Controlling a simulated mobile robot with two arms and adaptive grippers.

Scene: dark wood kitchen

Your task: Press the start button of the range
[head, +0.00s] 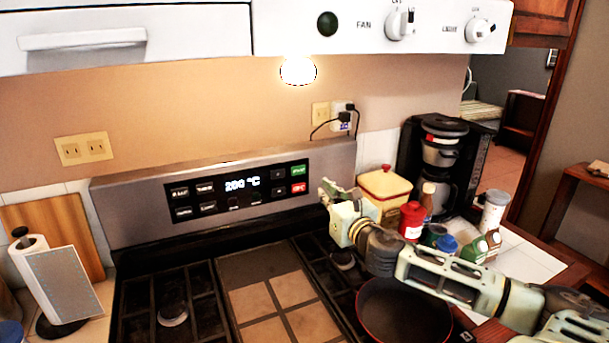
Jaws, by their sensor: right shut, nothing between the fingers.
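The range (130,208) stands in front of me with an upright steel back panel. Its black control panel (238,190) shows "200 °C" in white digits. A green button (298,171) sits at the panel's upper right, and a red button (299,187) is just below it. I take the green one as the start button; its label is too small to read surely. My right gripper (326,188) reaches in from the right. It is shut and empty, a little right of the buttons, and I see no contact with them. My left gripper is not in view.
A dark pan (403,312) sits on the right burners below my right arm. A canister (383,187), several bottles and a coffee maker (440,165) crowd the right counter. The hood (180,25) hangs above. A paper towel roll (50,280) stands at left.

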